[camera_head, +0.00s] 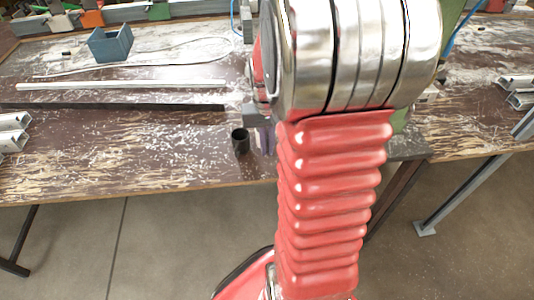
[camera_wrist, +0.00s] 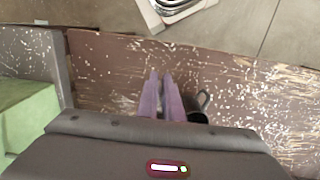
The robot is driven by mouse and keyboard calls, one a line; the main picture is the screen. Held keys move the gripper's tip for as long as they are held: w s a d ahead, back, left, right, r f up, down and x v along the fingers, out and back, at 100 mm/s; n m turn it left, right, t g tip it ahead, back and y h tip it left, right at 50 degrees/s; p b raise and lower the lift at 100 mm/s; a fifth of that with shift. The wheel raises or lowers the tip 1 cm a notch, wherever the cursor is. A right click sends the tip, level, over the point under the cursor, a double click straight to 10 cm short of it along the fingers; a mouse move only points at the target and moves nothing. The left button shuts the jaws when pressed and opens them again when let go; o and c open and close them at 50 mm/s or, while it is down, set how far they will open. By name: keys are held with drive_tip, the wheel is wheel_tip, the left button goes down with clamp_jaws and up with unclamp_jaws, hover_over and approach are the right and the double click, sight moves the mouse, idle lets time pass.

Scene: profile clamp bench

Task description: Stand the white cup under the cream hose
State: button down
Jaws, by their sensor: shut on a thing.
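I see no white cup in either view. A dark cup with a handle (camera_wrist: 198,112) stands on the bench beside my gripper (camera_wrist: 161,76), and the cup also shows in the head view (camera_head: 240,141). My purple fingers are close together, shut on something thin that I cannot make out. The dark cup is to the right of the fingers in the wrist view and to their left in the head view. A thin cream loop (camera_head: 205,41) lies on the bench at the back left; I cannot tell if it is the hose. My arm hides the middle of the bench.
A pale bar (camera_head: 120,85) and a dark bar (camera_head: 110,106) lie across the bench. Metal profiles (camera_head: 12,130) are at the left edge. The worn bench top (camera_head: 110,160) is clear at the front left.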

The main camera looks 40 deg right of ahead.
drive_tip(key=shift+f, duration=1.9)
drive_tip(key=shift+f, duration=0.1)
drive_tip(key=c, duration=1.9)
unclamp_jaws()
wheel_tip(320, 180, up, 12)
drive_tip(key=shift+w+d+r, duration=0.1)
drive_tip(key=shift+w+r, duration=0.05)
